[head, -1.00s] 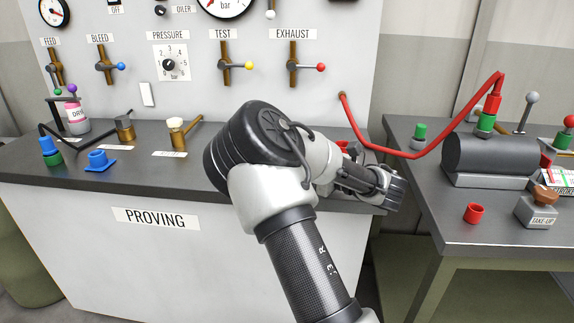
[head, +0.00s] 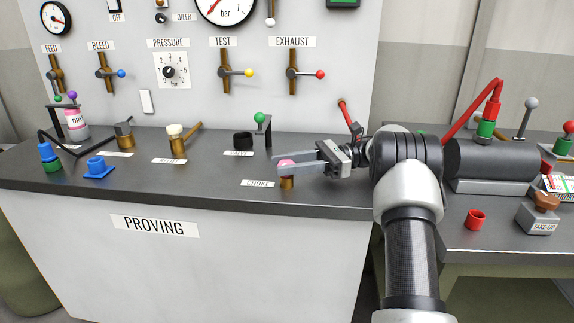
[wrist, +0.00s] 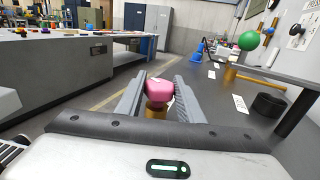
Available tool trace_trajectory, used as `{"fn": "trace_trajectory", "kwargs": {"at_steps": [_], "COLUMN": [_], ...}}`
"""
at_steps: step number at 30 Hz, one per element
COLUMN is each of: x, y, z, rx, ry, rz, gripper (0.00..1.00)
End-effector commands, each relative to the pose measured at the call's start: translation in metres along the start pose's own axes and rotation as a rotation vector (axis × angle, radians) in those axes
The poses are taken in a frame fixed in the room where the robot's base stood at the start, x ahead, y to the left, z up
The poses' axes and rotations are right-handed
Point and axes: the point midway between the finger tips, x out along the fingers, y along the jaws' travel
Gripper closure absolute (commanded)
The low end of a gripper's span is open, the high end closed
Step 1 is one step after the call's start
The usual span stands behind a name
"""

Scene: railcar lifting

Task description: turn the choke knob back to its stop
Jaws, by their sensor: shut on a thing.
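The choke knob (head: 287,163) is pink and sits on a brass body (head: 287,183) near the front right edge of the proving bench, just right of the CHOKE label (head: 258,184). My gripper (head: 285,158) reaches in from the right at knob height, with its two fingers on either side of the knob, shut on it. In the wrist view the pink knob (wrist: 160,89) is between the fingers, with a white mark on its top. Part of the knob is hidden by a finger in the head view.
A black cup-shaped part (head: 243,139) and a green-balled post (head: 260,119) stand behind my gripper. A white-topped brass valve (head: 177,133) is further left. A second bench (head: 515,234) with a dark cylinder (head: 490,158) stands right.

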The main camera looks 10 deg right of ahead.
Motion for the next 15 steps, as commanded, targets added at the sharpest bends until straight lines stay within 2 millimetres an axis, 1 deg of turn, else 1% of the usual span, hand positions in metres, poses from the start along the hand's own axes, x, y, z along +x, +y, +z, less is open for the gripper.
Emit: {"fn": "trace_trajectory", "kwargs": {"at_steps": [6, 15], "x": [-0.0007, 0.0013], "y": [-0.0005, 0.0], "z": [-0.0011, -0.0017], "rx": [0.0, 0.004], "ry": [-0.003, -0.002], "rz": [0.091, 0.152], "gripper": [0.88, 0.89]}}
